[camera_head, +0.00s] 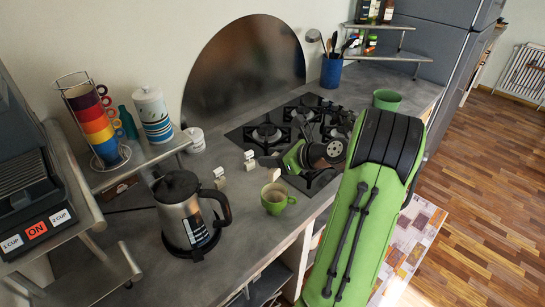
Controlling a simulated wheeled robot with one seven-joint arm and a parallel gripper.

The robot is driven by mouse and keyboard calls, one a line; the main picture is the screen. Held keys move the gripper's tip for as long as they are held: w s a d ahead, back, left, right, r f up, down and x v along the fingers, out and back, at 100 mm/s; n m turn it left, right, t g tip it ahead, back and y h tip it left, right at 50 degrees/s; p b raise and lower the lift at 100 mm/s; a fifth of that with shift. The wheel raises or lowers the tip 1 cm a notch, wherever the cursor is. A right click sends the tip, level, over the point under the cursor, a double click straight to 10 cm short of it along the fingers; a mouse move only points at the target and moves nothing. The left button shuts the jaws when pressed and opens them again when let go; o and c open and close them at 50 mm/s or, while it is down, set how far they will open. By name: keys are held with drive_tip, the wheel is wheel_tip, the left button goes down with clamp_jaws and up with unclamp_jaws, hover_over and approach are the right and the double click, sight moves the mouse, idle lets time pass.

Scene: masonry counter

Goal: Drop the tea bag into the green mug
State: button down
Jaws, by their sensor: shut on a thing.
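A pale green mug (276,200) stands upright on the grey counter, near its front edge, with its handle to the right. My gripper (270,164) reaches in from the right, just behind and above the mug's rim. It is shut on a small pale thing, apparently the tea bag (273,175). The tea bag looks apart from the mug, but its exact height is hard to tell. The fingers are small and partly hidden by my wrist. Two similar small cream objects (220,179) (249,160) stand on the counter to the left.
A steel kettle (184,212) stands left of the mug. A gas hob (270,133) lies behind my wrist. A darker green cup or pot (386,100) stands at the far right. A rack of coloured cups (93,122) and a canister (153,116) stand on a raised shelf at left.

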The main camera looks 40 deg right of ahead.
sight(278, 171)
drive_tip(key=shift+f+b, duration=2.85)
drive_tip(key=shift+b, duration=0.45)
drive_tip(key=shift+r, duration=0.1)
drive_tip(key=c, duration=0.6)
unclamp_jaws()
wheel_tip(278, 171, up, 9)
drive_tip(key=p, duration=1.2)
